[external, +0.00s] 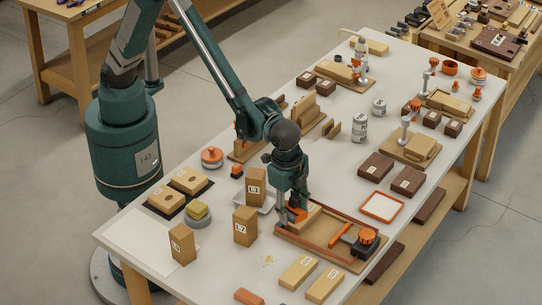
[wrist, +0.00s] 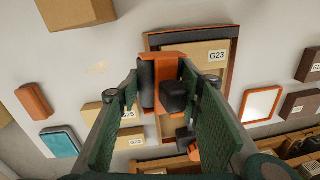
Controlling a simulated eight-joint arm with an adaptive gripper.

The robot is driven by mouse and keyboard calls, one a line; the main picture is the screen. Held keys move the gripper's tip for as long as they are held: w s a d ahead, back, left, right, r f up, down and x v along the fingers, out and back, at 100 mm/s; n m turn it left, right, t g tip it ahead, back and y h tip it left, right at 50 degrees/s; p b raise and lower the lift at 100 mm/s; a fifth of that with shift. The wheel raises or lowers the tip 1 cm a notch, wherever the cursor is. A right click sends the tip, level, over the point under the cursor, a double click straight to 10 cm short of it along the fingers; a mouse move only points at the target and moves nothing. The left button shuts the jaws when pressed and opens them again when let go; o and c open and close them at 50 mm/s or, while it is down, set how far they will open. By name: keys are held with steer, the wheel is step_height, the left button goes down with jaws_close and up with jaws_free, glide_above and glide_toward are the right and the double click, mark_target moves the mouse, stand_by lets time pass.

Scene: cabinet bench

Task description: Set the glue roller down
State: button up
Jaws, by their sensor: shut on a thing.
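The glue roller (wrist: 180,68), with an orange frame, a dark roller and a black handle end, is between the fingers of my gripper (wrist: 170,98) in the wrist view. My gripper is shut on it. In the external view my gripper (external: 291,212) points down at the left end of a brown-rimmed wooden tray (external: 325,258), and the roller shows only as a bit of orange. A pale panel labelled G23 (wrist: 205,55) lies in the tray behind the roller in the wrist view. I cannot tell whether the roller touches the panel or tray.
An orange-and-black tool (external: 367,237) lies at the tray's right end. Boxes L2 (external: 245,227) and L1 (external: 256,187) stand close left of my gripper. Pale blocks (external: 299,272) lie in front. An orange-rimmed white tray (external: 381,207) lies behind, right. Bare bench (external: 222,268) shows at front left.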

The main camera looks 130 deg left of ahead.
steer(key=d+r+m+t+y, duration=0.1)
steer(key=d+r+m+y, duration=0.1)
steer(key=d, duration=1.3)
steer(key=shift+w+m+b, duration=0.4)
steer(key=shift+w+m, duration=0.05)
steer(key=shift+m, duration=0.15)
steer(key=shift+d, duration=0.1)
steer(key=b, duration=0.1)
glide_above(266, 266)
steer(key=d, duration=0.1)
steer(key=shift+f, duration=3.1)
steer(key=shift+d+f+b, duration=0.1)
steer(key=shift+f+b, duration=0.2)
steer(key=shift+f, duration=1.55)
steer(key=shift+o, duration=0.2)
steer(key=shift+s+f+b, duration=0.1)
steer(key=shift+f+b, duration=0.35)
steer(key=shift+f, duration=0.1)
steer(key=shift+c, duration=0.8)
